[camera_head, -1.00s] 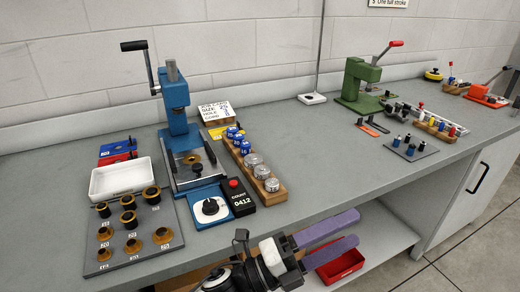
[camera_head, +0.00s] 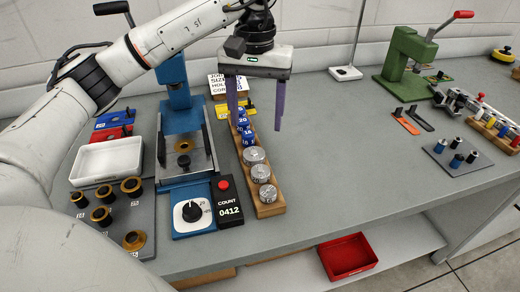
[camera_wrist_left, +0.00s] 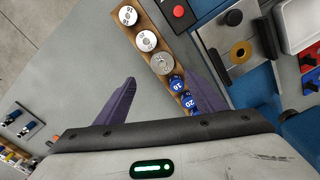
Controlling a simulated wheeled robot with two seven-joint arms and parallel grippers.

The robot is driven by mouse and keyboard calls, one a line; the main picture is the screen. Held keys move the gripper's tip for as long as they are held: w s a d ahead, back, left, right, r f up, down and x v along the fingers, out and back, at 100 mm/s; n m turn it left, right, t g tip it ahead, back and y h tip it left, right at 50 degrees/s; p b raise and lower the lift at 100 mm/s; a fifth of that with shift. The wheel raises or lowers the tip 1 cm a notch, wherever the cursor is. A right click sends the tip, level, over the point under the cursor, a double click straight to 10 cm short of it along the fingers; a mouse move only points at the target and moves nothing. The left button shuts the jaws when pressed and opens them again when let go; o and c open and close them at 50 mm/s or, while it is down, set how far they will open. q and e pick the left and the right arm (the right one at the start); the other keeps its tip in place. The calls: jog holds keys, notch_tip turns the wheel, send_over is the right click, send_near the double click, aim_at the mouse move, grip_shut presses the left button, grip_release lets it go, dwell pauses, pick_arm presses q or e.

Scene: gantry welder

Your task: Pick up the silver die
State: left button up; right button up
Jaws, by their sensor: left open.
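Three silver dies (camera_head: 254,155) (camera_head: 261,173) (camera_head: 267,193) stand in a row at the near end of a wooden rack (camera_head: 271,210). Several blue dies (camera_head: 243,128) stand behind them in the same rack. My left gripper (camera_head: 257,122) is open and empty, pointing down over the rack's blue-die part, its purple fingers apart. My right gripper is out of view.
A blue press (camera_head: 180,110) and a counter box (camera_head: 228,203) stand close left of the rack. A white tray (camera_head: 107,160) is farther left. The grey bench right of the rack is clear up to the green press (camera_head: 408,60). A red bin (camera_head: 347,256) sits below.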

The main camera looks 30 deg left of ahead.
pick_arm(q)
send_over(254, 152)
jog(key=f, duration=0.4)
jog(key=shift+d+f, duration=0.1)
jog(key=shift+d, duration=0.1)
jog(key=f, duration=0.3)
jog(key=f+p, duration=0.1)
jog(key=shift+a+f, duration=0.15)
jog(key=shift+a, duration=0.1)
jog(key=shift+f, duration=0.5)
jog(key=c, duration=1.4)
jog(key=shift+r, duration=0.1)
jog(key=shift+c, duration=0.3)
